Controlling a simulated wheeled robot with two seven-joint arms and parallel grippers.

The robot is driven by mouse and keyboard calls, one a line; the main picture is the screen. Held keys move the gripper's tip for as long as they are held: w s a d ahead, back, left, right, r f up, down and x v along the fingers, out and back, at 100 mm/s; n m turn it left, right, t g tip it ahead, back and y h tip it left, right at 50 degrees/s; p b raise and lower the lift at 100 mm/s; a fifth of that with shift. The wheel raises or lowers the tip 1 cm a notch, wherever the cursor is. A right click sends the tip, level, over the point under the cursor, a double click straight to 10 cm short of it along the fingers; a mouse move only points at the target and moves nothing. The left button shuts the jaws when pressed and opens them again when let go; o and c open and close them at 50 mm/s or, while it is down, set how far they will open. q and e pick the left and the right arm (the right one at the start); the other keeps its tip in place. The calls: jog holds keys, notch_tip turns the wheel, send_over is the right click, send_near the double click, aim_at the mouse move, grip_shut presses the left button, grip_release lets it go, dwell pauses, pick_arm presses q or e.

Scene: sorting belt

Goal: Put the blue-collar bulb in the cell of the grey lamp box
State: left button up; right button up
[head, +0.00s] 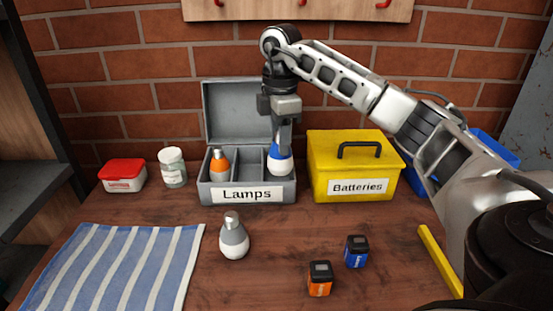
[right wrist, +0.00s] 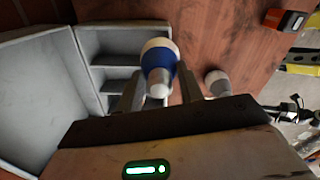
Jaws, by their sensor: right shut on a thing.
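The grey lamp box (head: 247,195) stands open at the back of the table, lid raised, with a "Lamps" label. It also shows in the right wrist view (right wrist: 88,45). An orange-collar bulb (head: 219,163) stands in its left cell; the middle cell looks empty. My right gripper (head: 282,140) points down and is shut on the blue-collar bulb (head: 280,167), which hangs white globe downward at the right cell. I cannot tell how far it reaches below the rim. In the right wrist view the bulb (right wrist: 160,60) sits between the fingers. My left gripper is not in view.
A yellow batteries box (head: 350,150) stands close right of the lamp box. A grey-collar bulb (head: 234,238), a blue battery (head: 356,252) and an orange battery (head: 320,279) stand in front. A striped cloth (head: 115,265) lies left. A red-lidded tub (head: 122,176) and white jar (head: 172,167) stand behind it.

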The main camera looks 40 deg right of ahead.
aim_at(277, 158)
jog(key=w+f, duration=0.1)
jog(key=w+d+f, duration=0.1)
jog(key=f, duration=0.1)
jog(key=w+f, duration=0.1)
jog(key=shift+d+f, duration=0.25)
jog(key=shift+d, duration=0.15)
jog(key=shift+f, duration=1.5)
jog(key=shift+f, duration=0.2)
jog(key=o, duration=1.2)
jog(key=shift+o, duration=0.2)
notch_tip(277, 158, up, 12)
jog(key=shift+r+p, duration=0.2)
jog(key=shift+p, duration=0.15)
